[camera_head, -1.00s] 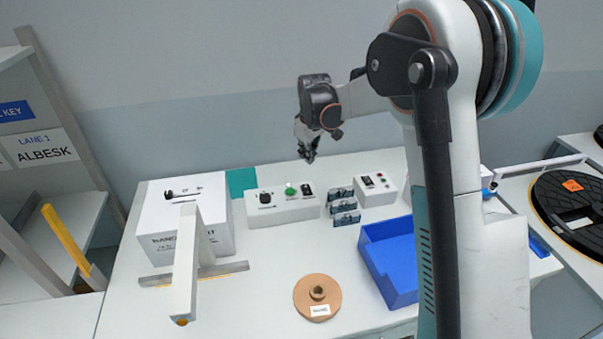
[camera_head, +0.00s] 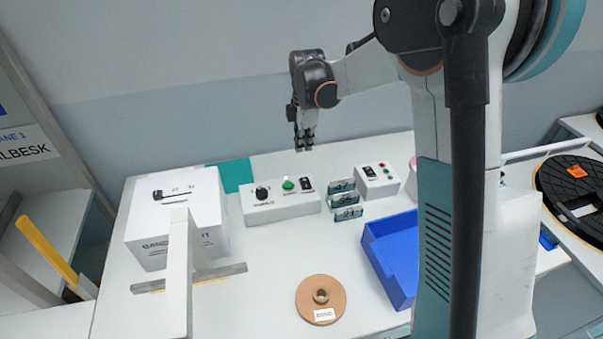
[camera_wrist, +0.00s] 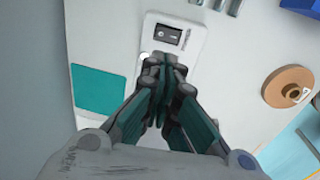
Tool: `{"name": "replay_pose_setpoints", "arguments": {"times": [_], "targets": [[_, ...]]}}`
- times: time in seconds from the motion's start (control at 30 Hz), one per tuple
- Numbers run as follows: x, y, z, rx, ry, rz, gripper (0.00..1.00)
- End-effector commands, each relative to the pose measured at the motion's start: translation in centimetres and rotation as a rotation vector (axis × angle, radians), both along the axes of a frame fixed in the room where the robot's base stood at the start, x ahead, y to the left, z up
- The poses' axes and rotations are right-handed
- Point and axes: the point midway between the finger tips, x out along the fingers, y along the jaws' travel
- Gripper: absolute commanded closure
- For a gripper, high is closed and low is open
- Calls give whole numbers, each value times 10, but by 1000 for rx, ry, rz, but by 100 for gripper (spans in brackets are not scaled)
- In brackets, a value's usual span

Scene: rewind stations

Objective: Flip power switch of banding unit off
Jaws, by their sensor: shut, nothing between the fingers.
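The banding unit (camera_head: 150,233) is a white box at the left of the table, its front lettering partly covered by a pale upright post. A small black switch (camera_head: 157,194) sits on its top near some small markings; its position is too small to read. My gripper (camera_head: 304,145) is shut and empty, pointing down above the back of the table, right of the banding unit and apart from it. In the wrist view my gripper (camera_wrist: 165,68) overlaps a white control box (camera_wrist: 198,45) with a black rocker switch (camera_wrist: 167,36). The banding unit is not visible there.
The control box also shows in the head view (camera_head: 285,210), with a black knob, green button (camera_head: 288,184) and rocker. Several small grey holders (camera_head: 346,199), a blue bin (camera_head: 385,262) and a brown reel (camera_head: 320,290) stand nearby. A teal patch (camera_head: 235,175) lies behind.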

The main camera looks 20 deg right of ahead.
Motion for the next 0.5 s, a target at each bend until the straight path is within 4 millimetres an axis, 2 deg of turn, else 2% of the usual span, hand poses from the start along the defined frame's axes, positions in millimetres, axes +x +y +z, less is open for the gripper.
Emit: {"name": "replay_pose_setpoints", "arguments": {"times": [0.17, 0.27, 0.5], "targets": [[1, 0, -4, 0, 0, -1, 100], [2, 0, -14, 0, 0, -1, 100], [8, 0, -59, 0, -1, -2, 100]]}}
